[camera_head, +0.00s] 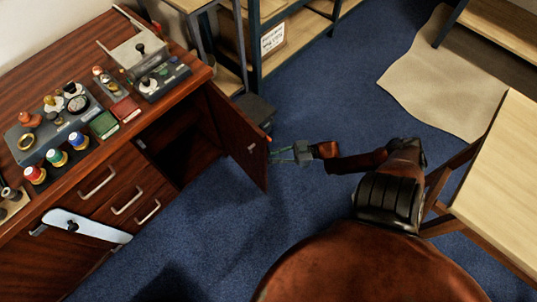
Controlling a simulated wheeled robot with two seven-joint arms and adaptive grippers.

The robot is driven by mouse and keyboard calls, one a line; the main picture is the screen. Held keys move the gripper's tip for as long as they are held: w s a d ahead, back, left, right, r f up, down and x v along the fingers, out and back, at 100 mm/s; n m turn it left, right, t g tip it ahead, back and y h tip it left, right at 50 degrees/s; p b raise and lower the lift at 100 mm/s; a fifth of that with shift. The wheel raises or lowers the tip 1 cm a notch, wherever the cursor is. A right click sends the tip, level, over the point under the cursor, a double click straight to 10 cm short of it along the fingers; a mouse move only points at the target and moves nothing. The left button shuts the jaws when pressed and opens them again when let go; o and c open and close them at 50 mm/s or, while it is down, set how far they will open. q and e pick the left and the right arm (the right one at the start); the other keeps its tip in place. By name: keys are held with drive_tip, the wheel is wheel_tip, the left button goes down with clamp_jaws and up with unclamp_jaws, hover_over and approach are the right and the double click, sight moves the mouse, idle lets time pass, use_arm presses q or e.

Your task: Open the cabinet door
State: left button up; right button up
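The wooden cabinet door (237,138) stands swung outward from the dark, empty-looking compartment (183,140) under the desk. A small pale fitting shows on the door's face. My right gripper (272,154) is at the door's free outer edge, on the side away from the compartment. Its thin fingers look spread, with carpet showing between them. I cannot tell whether a fingertip touches the door. My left gripper is not in view.
The desk (60,25) carries paint jars, tools and small machines, with drawers (125,200) left of the compartment. A dark box (256,108) stands behind the door near the shelving. A pale table (500,180) is at right. Blue carpet in front is clear.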

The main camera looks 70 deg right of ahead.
drive_tip(key=shift+w+r, duration=0.1)
drive_tip(key=shift+w, duration=0.05)
drive_tip(key=v, duration=1.2)
idle(0.3)
